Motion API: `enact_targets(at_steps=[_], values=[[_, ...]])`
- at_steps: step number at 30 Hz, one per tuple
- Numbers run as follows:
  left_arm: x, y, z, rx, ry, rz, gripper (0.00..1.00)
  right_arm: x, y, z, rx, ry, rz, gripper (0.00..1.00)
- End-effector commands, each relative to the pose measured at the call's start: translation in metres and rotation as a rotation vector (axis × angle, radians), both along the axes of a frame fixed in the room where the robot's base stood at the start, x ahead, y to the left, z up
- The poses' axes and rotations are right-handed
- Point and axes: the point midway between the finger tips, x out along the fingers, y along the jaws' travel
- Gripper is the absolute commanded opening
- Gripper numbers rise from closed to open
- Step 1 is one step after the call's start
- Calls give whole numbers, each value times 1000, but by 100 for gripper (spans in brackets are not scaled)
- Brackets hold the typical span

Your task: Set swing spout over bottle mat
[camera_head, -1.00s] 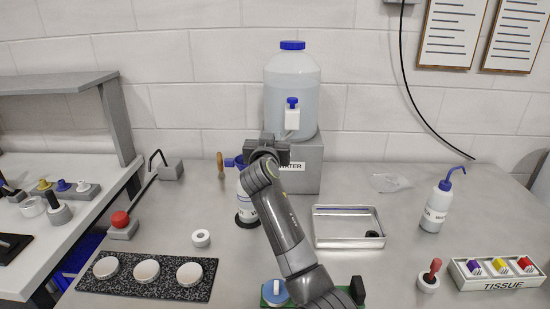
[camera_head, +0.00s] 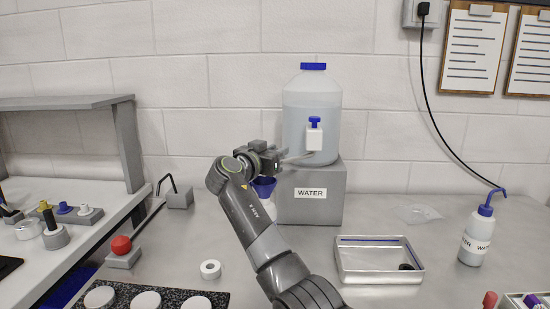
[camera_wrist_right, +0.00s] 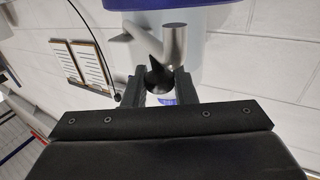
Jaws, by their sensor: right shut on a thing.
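The water jug (camera_head: 311,105) stands on a grey block (camera_head: 311,192) labelled WATER, with a white and blue tap (camera_head: 314,135). A grey swing spout (camera_head: 297,158) runs left from the tap. My right gripper (camera_head: 268,157) is shut on the spout's outer end; the spout (camera_wrist_right: 175,45) and its dark conical tip (camera_wrist_right: 158,74) show between the fingers in the right wrist view. A blue funnel top (camera_head: 264,187) shows just below the gripper. My left gripper is not in view.
A metal tray (camera_head: 378,262) and a wash bottle (camera_head: 478,235) stand to the right. A white ring (camera_head: 210,269), a red knob on a block (camera_head: 121,248) and a dark speckled mat (camera_head: 203,297) lie left. A shelf (camera_head: 65,101) stands far left.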

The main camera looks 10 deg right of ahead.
Motion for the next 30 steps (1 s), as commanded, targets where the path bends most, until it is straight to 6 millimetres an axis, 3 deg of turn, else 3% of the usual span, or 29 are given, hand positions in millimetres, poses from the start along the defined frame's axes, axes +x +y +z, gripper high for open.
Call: enact_targets(at_steps=[13, 14, 18, 30], values=[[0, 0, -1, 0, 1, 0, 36, 0, 0, 1, 0, -1, -7, 0], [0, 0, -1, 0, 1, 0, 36, 0, 0, 1, 0, -1, -7, 26], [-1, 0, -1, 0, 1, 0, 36, 0, 0, 1, -1, -1, -7, 43], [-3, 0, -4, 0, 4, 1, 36, -6, 7, -1, 1, -2, -6, 43]])
